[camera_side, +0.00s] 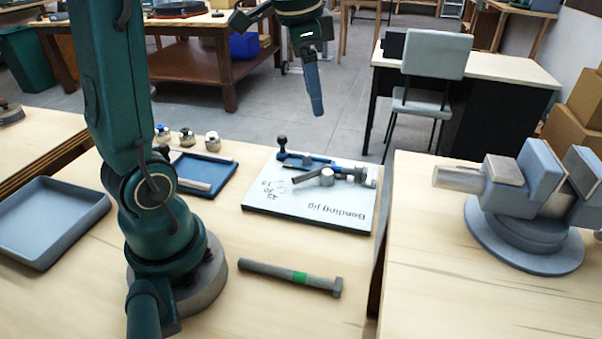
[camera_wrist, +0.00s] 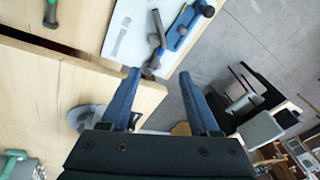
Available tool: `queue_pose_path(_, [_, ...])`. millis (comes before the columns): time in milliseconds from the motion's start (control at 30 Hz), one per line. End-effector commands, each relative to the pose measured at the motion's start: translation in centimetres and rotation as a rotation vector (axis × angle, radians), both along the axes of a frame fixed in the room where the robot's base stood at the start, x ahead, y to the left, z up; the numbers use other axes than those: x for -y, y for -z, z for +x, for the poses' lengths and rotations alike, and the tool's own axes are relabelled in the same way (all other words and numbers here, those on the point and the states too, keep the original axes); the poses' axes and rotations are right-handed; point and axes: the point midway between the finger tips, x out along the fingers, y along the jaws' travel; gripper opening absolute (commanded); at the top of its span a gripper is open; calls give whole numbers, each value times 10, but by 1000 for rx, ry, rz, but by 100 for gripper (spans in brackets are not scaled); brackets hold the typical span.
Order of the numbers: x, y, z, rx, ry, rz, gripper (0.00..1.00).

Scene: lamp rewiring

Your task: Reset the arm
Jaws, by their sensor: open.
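My gripper (camera_side: 313,88) hangs in the air in the side view, beyond and above the back of the workbench. In the wrist view my gripper (camera_wrist: 160,85) shows two blue fingers spread apart with nothing between them. The bending jig (camera_side: 310,200) lies on the bench below it, a pale board with a blue lever and grey posts. The jig board also shows at the top of the wrist view (camera_wrist: 125,38).
A hammer-like tool (camera_side: 290,277) with a green band lies at the bench front. A blue tray (camera_side: 207,172), small jars (camera_side: 187,137) and an empty grey tray (camera_side: 45,222) stand left. A vise (camera_side: 530,200) stands on the right bench. A chair (camera_side: 430,75) and desk (camera_side: 500,72) are behind.

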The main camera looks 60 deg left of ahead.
Motion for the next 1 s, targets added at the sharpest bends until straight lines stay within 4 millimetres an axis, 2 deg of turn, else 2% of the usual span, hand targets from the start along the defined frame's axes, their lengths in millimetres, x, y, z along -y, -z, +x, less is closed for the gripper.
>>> queue_pose_path(33, [17, -6, -9, 33, 14, 3, 62])
queue_pose_path(200, [60, -10, -44, 126, 9, -21, 62])
queue_pose_path(433, [99, 11, -95, 234, -63, -108, 62])
queue_pose_path(600, [107, 40, -119, 254, -191, -181, 62])
queue_pose_path(700, [107, 52, -122, 240, -282, -211, 62])
queue_pose_path(1000, [106, 49, -119, 257, -327, -230, 62])
